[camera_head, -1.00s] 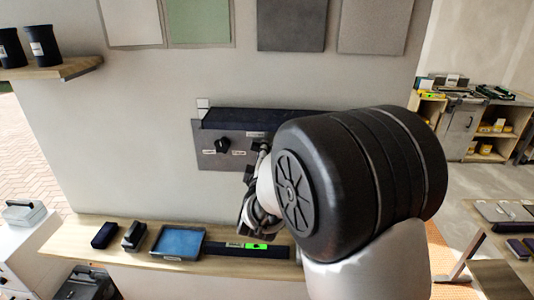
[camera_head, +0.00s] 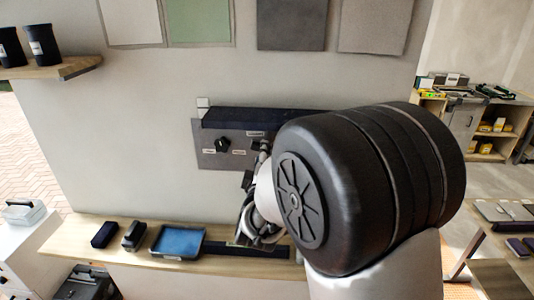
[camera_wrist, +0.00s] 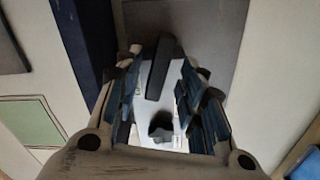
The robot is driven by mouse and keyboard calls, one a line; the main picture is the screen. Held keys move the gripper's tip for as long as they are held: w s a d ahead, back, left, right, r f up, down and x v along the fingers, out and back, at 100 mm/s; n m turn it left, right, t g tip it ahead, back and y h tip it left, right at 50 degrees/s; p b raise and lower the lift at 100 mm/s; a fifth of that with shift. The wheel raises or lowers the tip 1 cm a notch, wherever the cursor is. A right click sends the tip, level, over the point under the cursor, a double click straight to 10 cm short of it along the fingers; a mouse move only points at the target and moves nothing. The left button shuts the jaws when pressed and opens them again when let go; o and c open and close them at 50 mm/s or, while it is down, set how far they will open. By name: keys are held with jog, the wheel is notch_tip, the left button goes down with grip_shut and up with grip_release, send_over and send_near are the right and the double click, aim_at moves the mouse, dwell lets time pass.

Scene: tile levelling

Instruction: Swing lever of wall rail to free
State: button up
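The wall rail is a long navy bar (camera_head: 235,118) above a grey plate (camera_head: 210,160) on the wall; in the wrist view the navy bar (camera_wrist: 88,40) runs along the left. A black lever (camera_wrist: 160,68) stands out from the plate between my gripper's fingers. A black knob (camera_head: 222,145) sits left of it between two small labels; it also shows in the wrist view (camera_wrist: 160,126). My gripper (camera_wrist: 160,88) is open, a finger on each side of the lever, with gaps visible. In the head view my arm hides the plate's right part and most of the gripper.
A wooden shelf (camera_head: 75,240) below the rail holds a blue tray (camera_head: 180,243), two small dark items and a dark strip (camera_head: 225,250). Tile samples (camera_head: 200,22) hang above. Another shelf (camera_head: 60,70) with black cups is at upper left. The wall left of the plate is clear.

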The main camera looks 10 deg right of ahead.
jog(key=v, duration=0.9)
jog(key=shift+s, duration=0.35)
jog(key=shift+a+r, duration=0.1)
jog(key=s+a+f+m+g+y+b, duration=0.45)
jog(key=s+f+g+y, duration=0.2)
jog(key=s, duration=0.25)
jog(key=s+d+f+m+g+b, duration=0.2)
jog(key=s+f+m+g, duration=0.1)
jog(key=s, duration=0.7)
jog(key=s+d+f+m+g+b, duration=0.2)
jog(key=s+d+f+m+g, duration=0.1)
jog(key=s, duration=0.7)
jog(key=shift+d+f+m+h, duration=0.2)
jog(key=shift+m+h, duration=0.15)
jog(key=shift+h, duration=0.1)
